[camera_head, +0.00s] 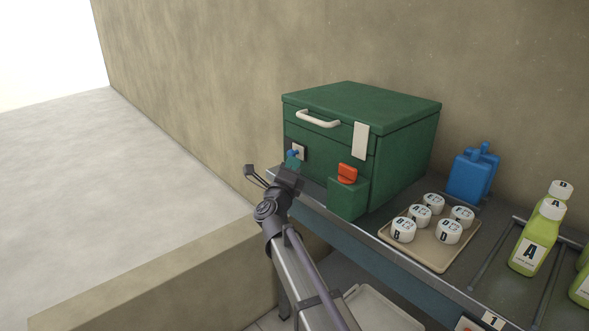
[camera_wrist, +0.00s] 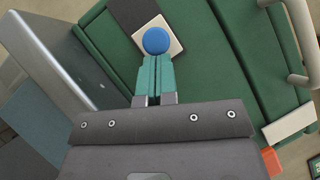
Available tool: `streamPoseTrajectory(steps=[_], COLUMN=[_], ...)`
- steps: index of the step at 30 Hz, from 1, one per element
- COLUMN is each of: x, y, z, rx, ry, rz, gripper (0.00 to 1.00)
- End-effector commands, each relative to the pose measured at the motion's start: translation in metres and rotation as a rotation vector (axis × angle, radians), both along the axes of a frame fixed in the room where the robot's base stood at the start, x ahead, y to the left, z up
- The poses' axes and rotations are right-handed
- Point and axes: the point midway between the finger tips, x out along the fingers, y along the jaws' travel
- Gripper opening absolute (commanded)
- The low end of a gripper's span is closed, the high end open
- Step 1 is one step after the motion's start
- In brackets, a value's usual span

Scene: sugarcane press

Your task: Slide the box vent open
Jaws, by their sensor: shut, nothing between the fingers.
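The green box (camera_head: 390,150) stands on the bench against the wall. On its front is the vent, a pale square plate (camera_head: 300,152) with a round blue knob (camera_head: 292,154). In the wrist view the plate (camera_wrist: 172,47) lies beside a dark strip (camera_wrist: 128,12), and the knob (camera_wrist: 156,40) stands out from it. My gripper (camera_wrist: 155,60) is shut and empty, its teal fingertips together right at the knob's near edge. I cannot tell whether they touch it. In the head view my gripper (camera_head: 293,163) is in front of the box's left part and partly hides the vent.
The box has a pale lid handle (camera_head: 318,120), a pale latch (camera_head: 360,141) and a green housing with a red piece (camera_head: 347,173). To the right are a tray (camera_head: 427,253) of several labelled jars, blue containers (camera_head: 470,177) and green bottles (camera_head: 535,245). Open space lies left of the bench.

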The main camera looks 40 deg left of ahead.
Motion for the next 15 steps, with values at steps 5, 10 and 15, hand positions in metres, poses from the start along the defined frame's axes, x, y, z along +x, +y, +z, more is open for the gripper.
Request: streamPoseTrajectory(steps=[5, 10, 15], x=[0.000, 0.005, 0.010], y=[0.001, 0.021, 0.049], z=[0.000, 0.000, 0.000], rx=[0.000, 0.000, 0.001], ry=[0.000, 0.000, 0.000], rz=[0.000, 0.001, 0.000], gripper=[0.00, 0.00, 0.00])
